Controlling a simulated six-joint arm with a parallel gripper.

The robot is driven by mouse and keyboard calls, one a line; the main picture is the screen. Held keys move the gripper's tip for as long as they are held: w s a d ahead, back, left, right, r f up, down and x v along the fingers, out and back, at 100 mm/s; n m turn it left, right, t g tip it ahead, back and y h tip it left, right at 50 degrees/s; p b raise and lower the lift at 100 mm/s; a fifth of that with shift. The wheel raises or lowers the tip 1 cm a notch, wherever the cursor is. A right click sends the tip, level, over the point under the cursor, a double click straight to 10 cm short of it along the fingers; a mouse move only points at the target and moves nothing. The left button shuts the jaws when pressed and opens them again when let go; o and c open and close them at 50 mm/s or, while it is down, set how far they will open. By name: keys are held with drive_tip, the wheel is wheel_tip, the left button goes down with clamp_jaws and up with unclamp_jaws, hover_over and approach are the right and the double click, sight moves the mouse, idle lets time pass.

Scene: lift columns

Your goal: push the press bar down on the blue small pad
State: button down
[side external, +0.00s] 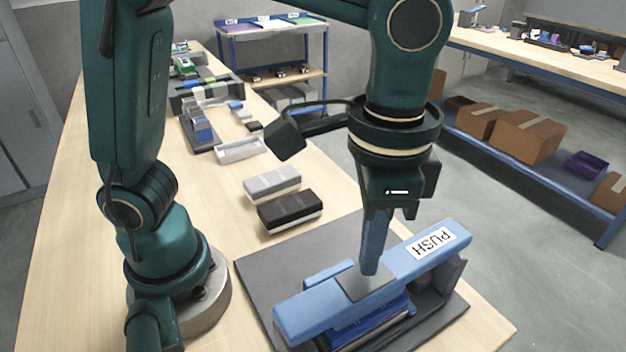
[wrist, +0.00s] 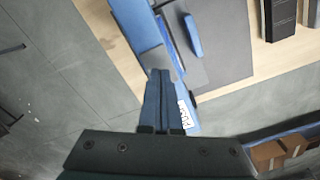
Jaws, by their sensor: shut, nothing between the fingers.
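The blue press bar (side external: 425,252) with a white PUSH label runs diagonally over a dark base in the side external view. It also shows in the wrist view (wrist: 133,22). A grey patch (side external: 362,287) lies across its middle. My gripper (side external: 370,271) points down with its blue fingers shut and empty. Its tips are at the grey patch; I cannot tell whether they touch it. The wrist view shows the fingertips (wrist: 160,73) over the same patch. A blue block (side external: 372,327) sits under the bar, partly hidden; I cannot tell if the bar touches it.
The press stands on a dark grey mat (side external: 262,268) near the table's front edge. A black-topped block (side external: 290,209) and a grey-topped block (side external: 272,184) lie behind it. A white tray (side external: 240,150) and several other items stand farther back along the table.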

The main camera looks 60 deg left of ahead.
drive_tip(key=shift+f, duration=0.3)
drive_tip(key=shift+f, duration=0.85)
idle(0.3)
wheel_tip(320, 180, up, 9)
drive_tip(key=shift+f, duration=0.2)
idle(0.9)
idle(0.6)
